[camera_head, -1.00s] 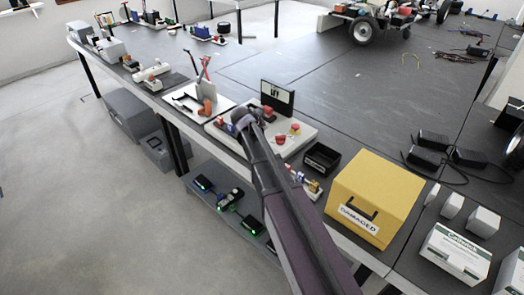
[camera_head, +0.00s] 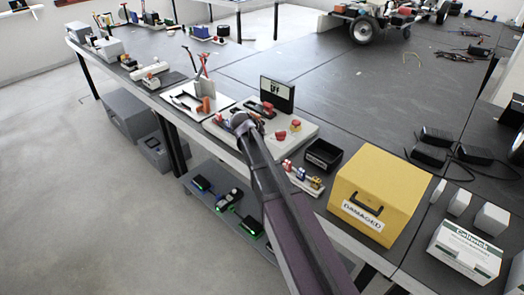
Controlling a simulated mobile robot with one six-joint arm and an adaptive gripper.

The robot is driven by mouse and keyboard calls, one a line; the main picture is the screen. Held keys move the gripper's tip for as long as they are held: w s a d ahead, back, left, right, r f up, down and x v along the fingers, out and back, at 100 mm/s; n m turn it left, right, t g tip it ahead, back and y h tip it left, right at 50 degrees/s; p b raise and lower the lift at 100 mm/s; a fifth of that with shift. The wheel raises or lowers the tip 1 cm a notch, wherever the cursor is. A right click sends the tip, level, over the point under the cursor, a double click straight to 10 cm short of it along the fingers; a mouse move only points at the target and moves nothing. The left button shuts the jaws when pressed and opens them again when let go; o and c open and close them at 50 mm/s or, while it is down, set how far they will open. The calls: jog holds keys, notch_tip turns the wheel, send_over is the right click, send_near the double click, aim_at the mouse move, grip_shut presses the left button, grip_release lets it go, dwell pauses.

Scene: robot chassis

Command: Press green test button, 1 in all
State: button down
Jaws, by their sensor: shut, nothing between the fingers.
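A pale test panel (camera_head: 307,130) lies near the front edge of the dark workbench. It carries a red mushroom button (camera_head: 295,125), a second red button (camera_head: 280,135) and several red parts at its left. A black display (camera_head: 277,94) with white characters stands at its back. My gripper (camera_head: 240,121) is shut and empty, over the left front part of the panel, and my arm hides part of it. I see no green button; it may be behind my arm. I cannot tell whether the gripper touches the panel.
A black open bin (camera_head: 322,155) and a yellow box labelled DAMAGED (camera_head: 375,198) stand right of the panel. A white tray with tools (camera_head: 183,99) lies to its left. Small devices with green lights (camera_head: 252,224) sit on the lower shelf.

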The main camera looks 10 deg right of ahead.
jog(key=shift+f+b, duration=1.5)
jog(key=shift+f, duration=0.3)
jog(key=shift+f, duration=0.15)
jog(key=shift+f+b, duration=0.3)
jog(key=shift+b, duration=0.15)
jog(key=shift+f+b, duration=0.55)
jog(key=shift+b, duration=0.05)
dwell(1.3)
jog(key=shift+r, duration=0.2)
jog(key=shift+r+p, duration=0.85)
jog(key=shift+p, duration=0.2)
jog(key=shift+w, duration=0.1)
notch_tip(320, 180, up, 5)
jog(key=p, duration=0.5)
